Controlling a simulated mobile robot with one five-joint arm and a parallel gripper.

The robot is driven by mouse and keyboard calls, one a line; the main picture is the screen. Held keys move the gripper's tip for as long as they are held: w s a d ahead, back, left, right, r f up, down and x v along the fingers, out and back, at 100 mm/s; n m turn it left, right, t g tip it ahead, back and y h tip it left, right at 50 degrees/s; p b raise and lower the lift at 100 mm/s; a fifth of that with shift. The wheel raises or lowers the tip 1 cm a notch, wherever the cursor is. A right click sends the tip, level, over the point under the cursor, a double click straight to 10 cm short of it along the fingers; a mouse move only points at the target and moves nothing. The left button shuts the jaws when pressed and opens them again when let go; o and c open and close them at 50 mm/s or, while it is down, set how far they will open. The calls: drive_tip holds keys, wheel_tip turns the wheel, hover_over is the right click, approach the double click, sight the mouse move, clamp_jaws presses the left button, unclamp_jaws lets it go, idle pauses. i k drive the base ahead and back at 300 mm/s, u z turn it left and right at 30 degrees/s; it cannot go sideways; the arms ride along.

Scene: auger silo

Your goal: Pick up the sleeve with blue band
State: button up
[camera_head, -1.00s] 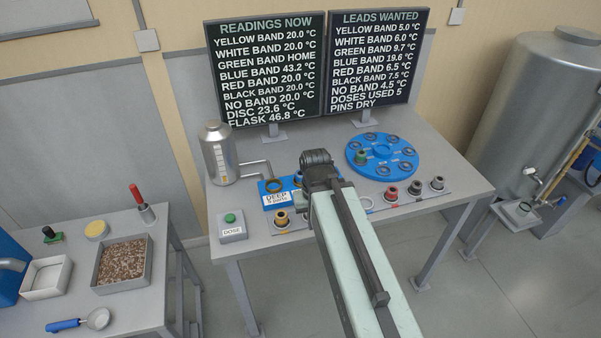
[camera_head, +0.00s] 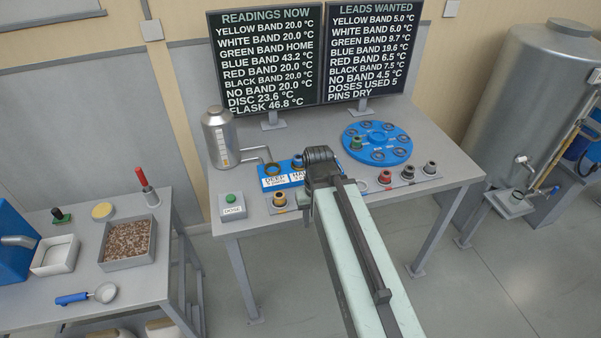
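The sleeve with the blue band (camera_head: 297,161) stands in the blue block (camera_head: 271,184) with white labels, on the grey table. It is small, with a blue ring and dark top, just left of my gripper (camera_head: 320,157). My gripper points down over the table, beside the block, seen from behind and above. Its fingertips are hidden by its own body, so I cannot tell whether it is open or shut. No contact with the blue-band sleeve can be made out.
A yellow-band sleeve (camera_head: 279,199) and red-band sleeve (camera_head: 385,178) stand on the front rack, among others. A green-band sleeve (camera_head: 356,144) sits on the blue disc (camera_head: 376,157). A metal flask (camera_head: 220,140) and dose button box (camera_head: 232,206) are at left. Two screens stand behind.

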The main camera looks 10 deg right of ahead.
sight(298, 157)
drive_tip(key=z, duration=0.05)
drive_tip(key=k, duration=0.2)
drive_tip(key=u, duration=0.6)
drive_tip(key=i, duration=1.25)
drive_tip(key=u, duration=0.65)
drive_tip(key=k, duration=0.8)
drive_tip(key=u, duration=0.2)
drive_tip(key=i, duration=0.85)
drive_tip(key=z, duration=0.05)
